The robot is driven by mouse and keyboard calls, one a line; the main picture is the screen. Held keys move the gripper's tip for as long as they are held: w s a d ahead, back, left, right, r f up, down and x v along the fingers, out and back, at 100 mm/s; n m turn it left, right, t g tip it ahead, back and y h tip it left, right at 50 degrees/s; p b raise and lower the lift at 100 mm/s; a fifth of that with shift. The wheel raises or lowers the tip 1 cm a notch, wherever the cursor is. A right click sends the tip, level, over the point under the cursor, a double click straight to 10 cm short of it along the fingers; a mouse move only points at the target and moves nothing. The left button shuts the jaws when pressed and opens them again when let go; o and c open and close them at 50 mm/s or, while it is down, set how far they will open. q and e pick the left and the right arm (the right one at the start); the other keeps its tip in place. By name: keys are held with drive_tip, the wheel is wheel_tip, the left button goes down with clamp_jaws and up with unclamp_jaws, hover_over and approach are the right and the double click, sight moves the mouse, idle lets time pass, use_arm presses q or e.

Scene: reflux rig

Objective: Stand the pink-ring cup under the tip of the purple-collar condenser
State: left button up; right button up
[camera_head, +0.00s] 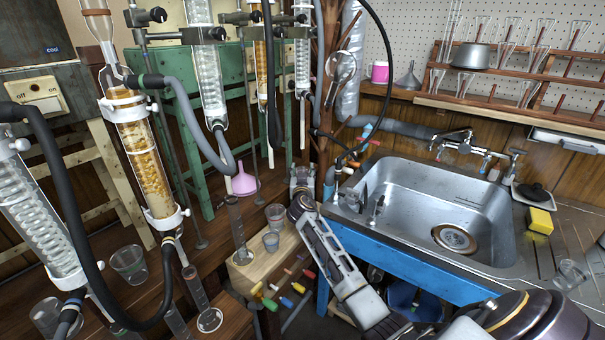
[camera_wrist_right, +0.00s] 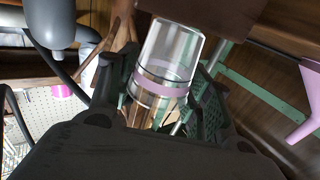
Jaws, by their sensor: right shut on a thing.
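The clear cup with a pink ring (camera_wrist_right: 168,58) is between the fingers of my right gripper (camera_wrist_right: 158,112) in the right wrist view. The gripper is shut on it, around its lower part, and the clear rim stands out beyond the fingers. In the head view my right gripper (camera_head: 303,182) is in the middle, below the rear condensers and left of the sink; the cup cannot be made out clearly there. Several glass condensers hang at the left and top, such as a rear one (camera_head: 302,50). I cannot tell which has the purple collar. My left gripper is not in view.
Beakers (camera_head: 275,214) and a cylinder (camera_head: 236,222) stand on a wooden block (camera_head: 265,272) close by. Black hoses and a green frame (camera_head: 188,150) crowd the left. The metal sink (camera_head: 425,205) is at right.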

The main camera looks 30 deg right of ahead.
drive_tip(key=shift+f+b, duration=0.25)
drive_tip(key=shift+b, duration=0.3)
idle(1.2)
drive_tip(key=o, duration=0.7)
drive_tip(key=shift+o, duration=0.2)
drive_tip(key=shift+v, duration=6.05)
